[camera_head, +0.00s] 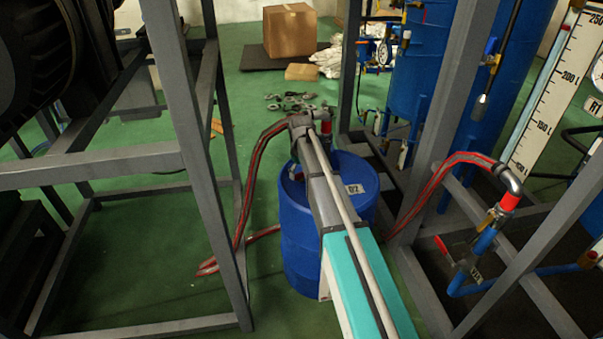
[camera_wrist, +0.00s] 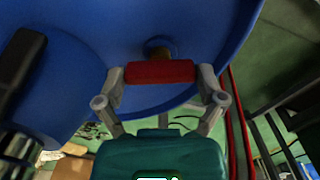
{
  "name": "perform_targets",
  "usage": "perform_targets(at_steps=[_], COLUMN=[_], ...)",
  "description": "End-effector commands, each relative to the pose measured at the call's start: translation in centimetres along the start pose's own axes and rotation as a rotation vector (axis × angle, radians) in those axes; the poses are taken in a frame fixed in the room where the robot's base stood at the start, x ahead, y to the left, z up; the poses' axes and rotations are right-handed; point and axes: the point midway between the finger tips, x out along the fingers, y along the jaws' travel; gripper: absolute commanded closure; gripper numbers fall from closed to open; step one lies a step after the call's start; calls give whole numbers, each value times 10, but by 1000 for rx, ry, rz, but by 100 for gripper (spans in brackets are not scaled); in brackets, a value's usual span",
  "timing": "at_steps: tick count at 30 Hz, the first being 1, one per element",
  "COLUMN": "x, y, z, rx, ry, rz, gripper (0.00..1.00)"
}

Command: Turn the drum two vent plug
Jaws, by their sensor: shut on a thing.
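The blue drum (camera_head: 302,245) stands on the green floor in the head view, with a label reading D2 (camera_head: 355,189) on its top. My arm reaches over it and covers much of the top. In the wrist view the drum (camera_wrist: 200,30) fills the upper part. My gripper (camera_wrist: 162,74) is shut on the red bar, one finger at each end. In the head view I cannot make out the fingertips or their grip.
A red hose (camera_head: 252,170) runs left of the drum, and another (camera_head: 425,195) runs at its right to a valve pipe. Grey frame posts (camera_head: 195,120) stand on both sides.

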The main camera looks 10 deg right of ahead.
Motion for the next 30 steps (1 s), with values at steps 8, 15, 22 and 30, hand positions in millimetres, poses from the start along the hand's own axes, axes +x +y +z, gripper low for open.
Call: perform_targets(at_steps=[8, 15, 22, 30], x=[0, 0, 0, 0], y=[0, 0, 0, 0], z=[0, 0, 0, 0], rx=[-78, -85, -84, -83], ry=[-1, -1, -1, 0], rz=[0, 0, 0, 0], gripper=[59, 59, 0, 0])
